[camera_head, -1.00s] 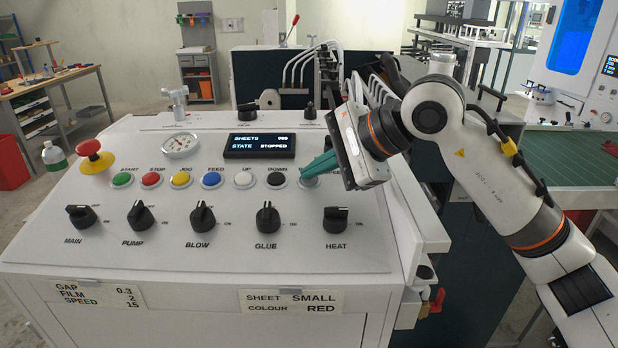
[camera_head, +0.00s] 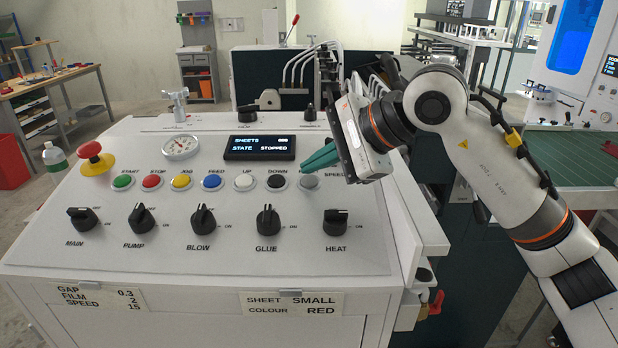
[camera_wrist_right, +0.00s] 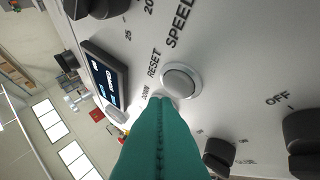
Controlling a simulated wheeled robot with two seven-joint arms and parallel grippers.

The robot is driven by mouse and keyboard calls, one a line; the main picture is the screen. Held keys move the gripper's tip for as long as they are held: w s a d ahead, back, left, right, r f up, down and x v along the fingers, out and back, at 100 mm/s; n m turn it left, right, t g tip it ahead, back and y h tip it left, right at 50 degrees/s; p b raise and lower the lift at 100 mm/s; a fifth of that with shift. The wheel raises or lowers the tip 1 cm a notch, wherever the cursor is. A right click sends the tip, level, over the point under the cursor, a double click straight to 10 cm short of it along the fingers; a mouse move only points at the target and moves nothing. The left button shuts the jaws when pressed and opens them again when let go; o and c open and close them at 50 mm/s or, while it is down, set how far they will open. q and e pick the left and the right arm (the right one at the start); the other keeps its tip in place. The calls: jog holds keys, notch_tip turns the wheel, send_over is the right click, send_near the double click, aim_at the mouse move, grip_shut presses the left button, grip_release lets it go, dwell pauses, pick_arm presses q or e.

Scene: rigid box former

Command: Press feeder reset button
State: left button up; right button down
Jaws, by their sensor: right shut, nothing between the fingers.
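The grey reset button (camera_head: 309,181) sits at the right end of the button row on the sloped panel. In the right wrist view the button (camera_wrist_right: 180,82) has a pale ring, with the word RESET beside it. My right gripper (camera_head: 304,167) has green fingers that are shut and empty. Its tips are beside and just above the button in the head view. In the right wrist view the fingertips (camera_wrist_right: 160,100) are close to the button's ring and leave its cap uncovered. I cannot tell whether they touch the panel. My left gripper is not in view.
A display (camera_head: 259,147) reads STATE STOPPED. Coloured buttons, including a black one (camera_head: 276,181), run left of reset. The heat knob (camera_head: 336,222) and other knobs stand below. A red emergency stop (camera_head: 90,150) is at the far left.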

jog(key=r+p, duration=0.1)
jog(key=r, duration=0.1)
jog(key=s+r+p, duration=0.1)
jog(key=r, duration=0.2)
jog(key=shift+f, duration=0.1)
dwell(0.7)
